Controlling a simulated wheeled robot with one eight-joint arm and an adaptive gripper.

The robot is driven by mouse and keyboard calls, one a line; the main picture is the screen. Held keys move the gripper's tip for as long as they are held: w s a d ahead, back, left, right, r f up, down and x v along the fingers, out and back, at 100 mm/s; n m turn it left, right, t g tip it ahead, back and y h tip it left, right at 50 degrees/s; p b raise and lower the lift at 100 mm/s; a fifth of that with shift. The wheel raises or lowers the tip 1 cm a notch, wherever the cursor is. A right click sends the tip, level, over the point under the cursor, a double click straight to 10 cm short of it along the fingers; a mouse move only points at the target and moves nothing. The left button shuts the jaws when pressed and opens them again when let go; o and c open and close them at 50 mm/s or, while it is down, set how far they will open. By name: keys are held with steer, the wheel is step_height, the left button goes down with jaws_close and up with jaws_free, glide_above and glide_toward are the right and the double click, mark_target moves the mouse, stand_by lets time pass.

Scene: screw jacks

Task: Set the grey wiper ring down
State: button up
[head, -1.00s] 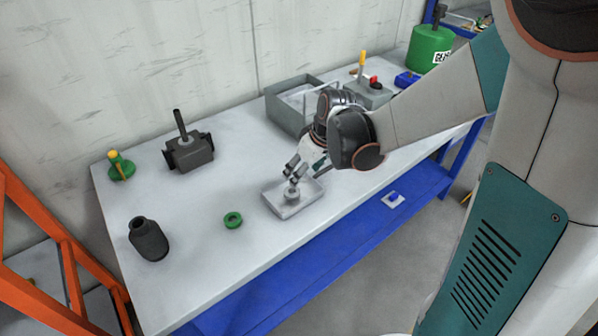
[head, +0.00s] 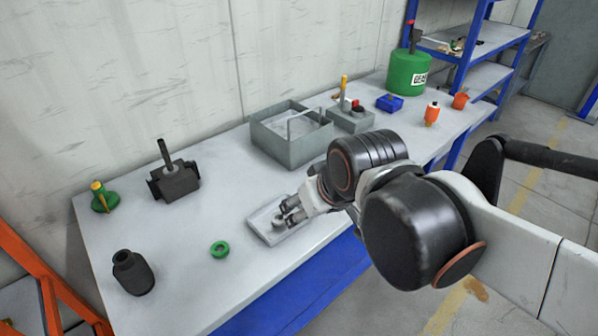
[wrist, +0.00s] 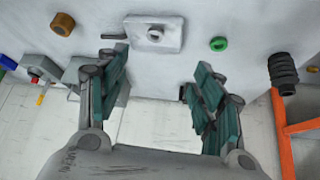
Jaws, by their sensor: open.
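The grey wiper ring (head: 279,223) sits on the shallow light-grey tray (head: 262,231) near the front edge of the table. My gripper (head: 290,211) is just to the right of the ring in the head view. In the wrist view the ring (wrist: 155,34) shows on the tray (wrist: 175,30), beyond and between the spread fingers. My gripper (wrist: 155,80) is open and empty there, with a gap between it and the ring. The ring looks flat on the tray.
A green ring (head: 220,249) lies left of the tray. A dark bottle-shaped part (head: 132,272) is at the near left, and a dark block with a rod (head: 175,180) behind it. A grey open bin (head: 290,150) stands behind my gripper. Bare table surrounds the green ring.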

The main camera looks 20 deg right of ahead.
steer(key=s, duration=0.2)
steer(key=shift+s+r+m+t, duration=0.1)
steer(key=shift+s+m+t, duration=0.2)
steer(key=shift+m, duration=0.1)
